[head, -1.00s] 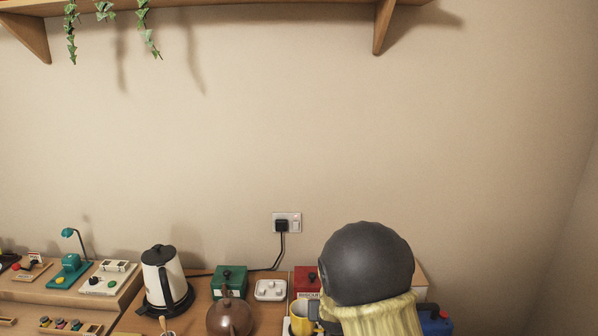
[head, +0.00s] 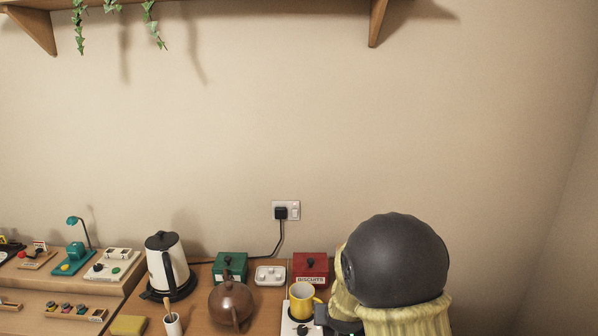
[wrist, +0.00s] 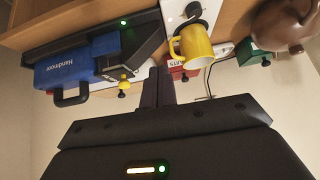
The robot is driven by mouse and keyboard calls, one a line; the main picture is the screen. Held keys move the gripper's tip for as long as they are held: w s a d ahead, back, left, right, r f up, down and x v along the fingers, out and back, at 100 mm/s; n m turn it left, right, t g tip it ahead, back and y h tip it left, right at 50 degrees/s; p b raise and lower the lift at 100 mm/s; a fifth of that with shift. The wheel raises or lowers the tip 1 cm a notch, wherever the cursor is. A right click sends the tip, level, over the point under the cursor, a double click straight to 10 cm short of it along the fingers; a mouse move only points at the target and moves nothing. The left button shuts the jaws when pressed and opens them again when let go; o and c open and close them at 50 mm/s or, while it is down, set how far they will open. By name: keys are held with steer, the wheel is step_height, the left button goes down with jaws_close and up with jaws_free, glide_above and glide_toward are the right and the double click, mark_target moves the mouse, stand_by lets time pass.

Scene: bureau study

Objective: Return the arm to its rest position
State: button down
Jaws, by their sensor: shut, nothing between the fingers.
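My gripper (wrist: 157,88) shows in the wrist view, its two dark fingers together with nothing between them. It points towards the desktop, which appears upside down there, and touches no object that I can see. In the head view my arm's dark round joint and pale yellow cover fill the lower right; I cannot make out the fingers there. A yellow mug (head: 302,300) stands just left of my arm and also shows beside the fingers in the wrist view (wrist: 192,46).
A red biscuits tin (head: 311,268), green tin (head: 230,266), brown teapot (head: 231,303) and kettle (head: 164,262) stand on the desk. A blue case (wrist: 78,64) shows in the wrist view.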

steer(key=s+d+f+g+b, duration=0.2)
steer(key=s+d+g+b, duration=0.15)
steer(key=s, duration=0.75)
steer(key=s+d+f+g+b, duration=0.2)
steer(key=s+d+f+b, duration=0.15)
steer(key=s, duration=0.85)
steer(key=w+p+v, duration=0.3)
steer(key=p+v, duration=0.8)
steer(key=v, duration=0.1)
steer(key=shift+a+r, duration=0.35)
steer(key=shift+r, duration=0.3)
steer(key=shift+w, duration=0.1)
steer(key=shift+d, duration=0.2)
steer(key=shift+s+a, duration=0.25)
steer(key=shift+d, duration=0.1)
